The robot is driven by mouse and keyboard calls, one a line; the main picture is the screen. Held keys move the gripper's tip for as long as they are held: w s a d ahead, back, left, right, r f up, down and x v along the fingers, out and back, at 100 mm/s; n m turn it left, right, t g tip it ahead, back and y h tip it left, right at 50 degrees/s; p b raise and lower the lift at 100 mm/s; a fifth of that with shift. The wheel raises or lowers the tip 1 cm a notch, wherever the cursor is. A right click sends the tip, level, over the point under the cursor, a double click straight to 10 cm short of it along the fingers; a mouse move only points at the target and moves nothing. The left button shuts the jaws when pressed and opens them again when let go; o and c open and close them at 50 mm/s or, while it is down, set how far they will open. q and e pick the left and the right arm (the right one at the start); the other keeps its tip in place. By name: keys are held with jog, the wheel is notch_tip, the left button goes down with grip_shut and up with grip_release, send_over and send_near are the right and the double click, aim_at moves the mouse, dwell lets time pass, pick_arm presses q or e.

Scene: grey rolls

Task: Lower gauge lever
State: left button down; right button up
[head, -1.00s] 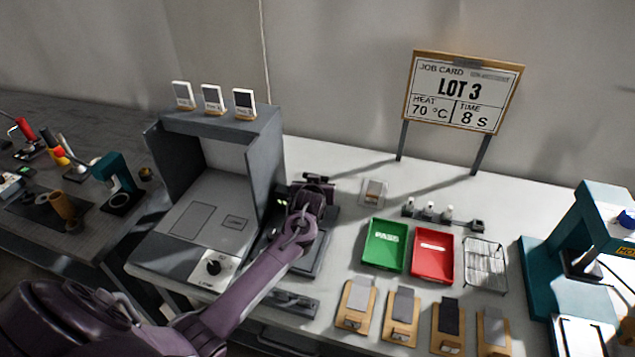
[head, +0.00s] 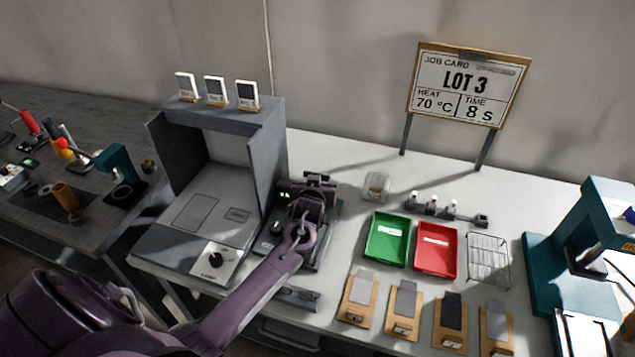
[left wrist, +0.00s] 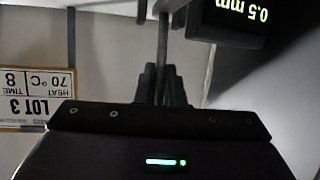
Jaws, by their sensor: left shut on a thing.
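The dark thickness gauge (head: 326,208) stands on the bench right of the grey light booth, partly hidden by my left arm. Its display (left wrist: 232,18) reads 0.5 mm, upside down in the left wrist view. My left gripper (head: 310,200) is over the gauge in the head view. In the left wrist view its fingers (left wrist: 162,80) are shut on the gauge lever (left wrist: 163,30), a thin grey bar running up between the fingertips. The lever's gripped end is hidden by the fingers. My right gripper is not in view.
The booth (head: 268,150) stands close on the left. A green tray (head: 372,250), red tray (head: 420,265) and wire rack (head: 488,258) lie to the right, with several sample boards in front. A clear case (head: 376,187) is behind the trays. The job card (head: 468,88) shows LOT 3.

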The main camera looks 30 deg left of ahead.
pick_arm(q)
jog(key=c, duration=1.8)
grip_release()
jog(key=shift+s+f, duration=0.2)
jog(key=shift+f, duration=0.2)
jog(key=shift+o, duration=1.3)
jog(key=shift+r, duration=0.25)
jog(key=b+v, duration=0.1)
jog(key=v, duration=0.6)
jog(key=shift+s+d+r, duration=0.15)
jog(key=shift+s+d, duration=0.05)
jog(key=shift+s, duration=0.15)
